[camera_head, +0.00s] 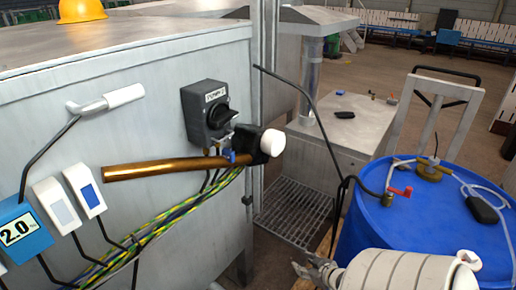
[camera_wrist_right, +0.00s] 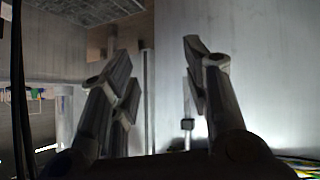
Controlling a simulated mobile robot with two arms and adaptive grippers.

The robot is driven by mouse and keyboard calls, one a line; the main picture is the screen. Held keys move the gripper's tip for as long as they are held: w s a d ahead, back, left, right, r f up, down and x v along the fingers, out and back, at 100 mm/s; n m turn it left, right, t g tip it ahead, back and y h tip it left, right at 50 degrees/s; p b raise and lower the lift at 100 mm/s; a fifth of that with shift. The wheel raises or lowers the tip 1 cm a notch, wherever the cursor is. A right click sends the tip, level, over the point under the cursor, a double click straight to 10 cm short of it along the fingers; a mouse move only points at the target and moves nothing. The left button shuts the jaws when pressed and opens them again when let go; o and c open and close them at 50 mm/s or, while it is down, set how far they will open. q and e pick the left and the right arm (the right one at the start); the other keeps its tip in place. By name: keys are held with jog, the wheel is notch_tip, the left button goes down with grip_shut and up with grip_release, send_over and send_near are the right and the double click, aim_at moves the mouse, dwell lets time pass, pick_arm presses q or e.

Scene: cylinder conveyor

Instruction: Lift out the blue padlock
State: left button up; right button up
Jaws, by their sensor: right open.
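A small blue piece that looks like the padlock (camera_head: 231,157) sits below the dark rotary switch box (camera_head: 207,112) on the grey cabinet's side. It is beside the end of a copper-coloured tube (camera_head: 160,169), and its shackle is too small to make out. My right gripper (camera_head: 308,268) shows at the lower middle of the head view, well below and right of the blue piece and apart from it. In the right wrist view its two fingers (camera_wrist_right: 160,75) are spread with nothing between them. I cannot identify the padlock in that view. My left gripper is not in view.
A blue drum (camera_head: 420,215) with a red-handled valve stands right, close to my right arm. A black block with a white knob (camera_head: 272,142) juts from the cabinet. Green-yellow cables (camera_head: 165,225) hang below the tube. A floor grating (camera_head: 292,212) lies behind my gripper.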

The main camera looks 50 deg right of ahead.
jog(key=w+d+r+t, duration=0.1)
jog(key=w+d+r, duration=0.15)
jog(key=r, duration=0.45)
jog(key=n+t+y+p, duration=0.3)
jog(key=t+y+p, duration=0.2)
jog(key=t, duration=0.2)
send_near(232, 152)
jog(key=shift+w+a+r, duration=0.1)
jog(key=shift+w+a, duration=0.05)
jog(key=shift+w, duration=1.7)
jog(key=shift+w+a+r, duration=0.1)
jog(key=shift+w+a, duration=0.1)
jog(key=shift+w, duration=1.65)
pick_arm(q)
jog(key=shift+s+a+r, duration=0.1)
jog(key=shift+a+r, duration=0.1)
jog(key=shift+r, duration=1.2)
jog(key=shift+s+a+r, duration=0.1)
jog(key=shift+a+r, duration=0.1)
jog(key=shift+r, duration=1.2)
pick_arm(e)
jog(key=shift+w+a+f, duration=0.1)
jog(key=shift+w+f, duration=0.05)
jog(key=shift+w, duration=0.85)
jog(key=shift+w+a+f, duration=0.1)
jog(key=shift+w, duration=0.95)
jog(key=shift+c, duration=0.4)
grip_shut()
